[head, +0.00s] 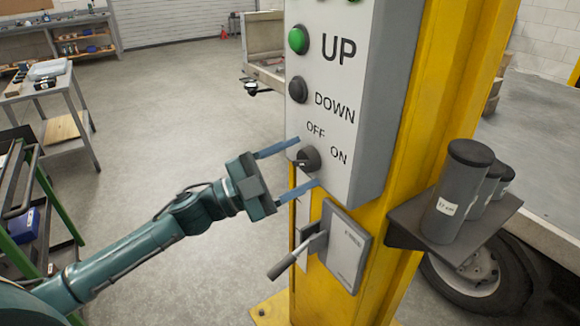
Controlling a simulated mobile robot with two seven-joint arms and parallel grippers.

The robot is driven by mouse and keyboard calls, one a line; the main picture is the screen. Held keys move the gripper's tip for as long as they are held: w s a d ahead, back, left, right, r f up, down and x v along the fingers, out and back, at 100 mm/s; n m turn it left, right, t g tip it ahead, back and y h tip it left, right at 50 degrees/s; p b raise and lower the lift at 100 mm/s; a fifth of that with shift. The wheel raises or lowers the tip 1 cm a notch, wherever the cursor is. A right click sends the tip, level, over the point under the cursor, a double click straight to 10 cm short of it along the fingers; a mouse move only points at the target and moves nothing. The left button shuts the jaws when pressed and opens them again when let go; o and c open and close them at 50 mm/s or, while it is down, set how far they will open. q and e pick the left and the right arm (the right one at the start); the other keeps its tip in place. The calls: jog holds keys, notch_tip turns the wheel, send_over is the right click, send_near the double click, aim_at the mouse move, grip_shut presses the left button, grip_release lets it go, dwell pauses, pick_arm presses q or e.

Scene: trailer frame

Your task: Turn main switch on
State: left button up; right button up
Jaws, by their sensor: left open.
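The main switch (309,158) is a dark rotary knob low on the grey control box (362,90), between the OFF and ON labels. A pale mark on the knob's left side points toward the left; its exact setting is hard to tell. My left gripper (308,164) is open, with its two blue fingers reaching toward the box, one above and one below the knob. I cannot tell whether either finger touches it. My right gripper is not in view.
A green UP button (298,40) and a dark DOWN button (297,89) sit above the switch. Below is a lever (297,255) on a grey plate (345,246). A yellow post (440,100) carries a shelf (405,222) with dark cylinders (460,190).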

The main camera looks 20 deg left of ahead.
pick_arm(q)
jog(key=b+v, duration=0.2)
jog(key=v, duration=1.1)
jog(key=shift+b, duration=0.4)
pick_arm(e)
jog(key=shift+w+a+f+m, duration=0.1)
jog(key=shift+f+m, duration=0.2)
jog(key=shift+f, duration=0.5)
